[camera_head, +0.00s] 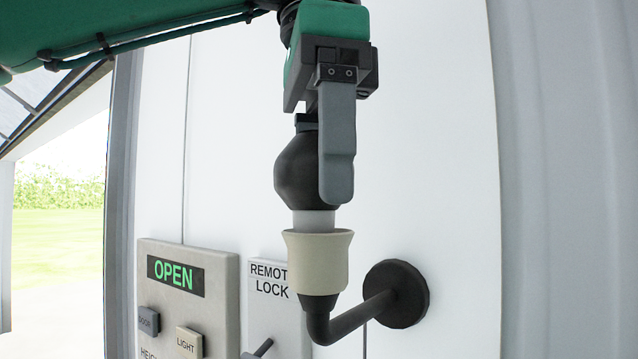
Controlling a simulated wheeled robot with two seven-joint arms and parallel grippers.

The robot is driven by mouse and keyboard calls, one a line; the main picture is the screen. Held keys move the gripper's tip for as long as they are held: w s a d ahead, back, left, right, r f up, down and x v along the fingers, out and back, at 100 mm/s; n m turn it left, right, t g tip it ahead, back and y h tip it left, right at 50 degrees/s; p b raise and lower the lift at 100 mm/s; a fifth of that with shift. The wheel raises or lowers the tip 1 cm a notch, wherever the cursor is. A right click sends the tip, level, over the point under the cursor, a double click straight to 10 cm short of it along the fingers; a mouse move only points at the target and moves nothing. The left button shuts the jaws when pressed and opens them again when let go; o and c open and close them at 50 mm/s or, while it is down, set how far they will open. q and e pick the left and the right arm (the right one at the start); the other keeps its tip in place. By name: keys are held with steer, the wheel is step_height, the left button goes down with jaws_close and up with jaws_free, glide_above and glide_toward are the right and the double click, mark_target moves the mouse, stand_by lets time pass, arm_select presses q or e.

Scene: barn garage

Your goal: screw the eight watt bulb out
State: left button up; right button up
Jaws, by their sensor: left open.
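The bulb (299,172) is dark and rounded, with a pale neck, and stands upright in a cream socket (318,262). The socket sits on a black bent arm (350,318) that comes from a round wall plate. My left gripper (325,185) points straight down from above, at the bulb. One grey finger hangs in front of the bulb's right side; the other finger is mostly hidden behind the bulb. The jaws are open around the bulb; whether a finger touches it I cannot tell. No wattage mark shows. My right gripper is out of view.
A grey control panel (222,300) with a green OPEN display is on the wall at lower left. A REMOTE LOCK panel (262,318) with a switch is close beside the socket. A bright doorway (55,230) opens at far left. The wall to the right is clear.

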arm_select(q)
steer(key=r+p, duration=0.2)
steer(key=r, duration=0.1)
steer(key=r+p, duration=0.3)
steer(key=r, duration=0.1)
steer(key=a+r+p, duration=0.1)
steer(key=r+p, duration=0.2)
steer(key=r, duration=0.1)
steer(key=shift+s+r, duration=0.1)
steer(key=shift+s, duration=0.15)
steer(key=shift+d, duration=0.1)
step_height(320, 180, up, 7)
steer(key=p, duration=0.7)
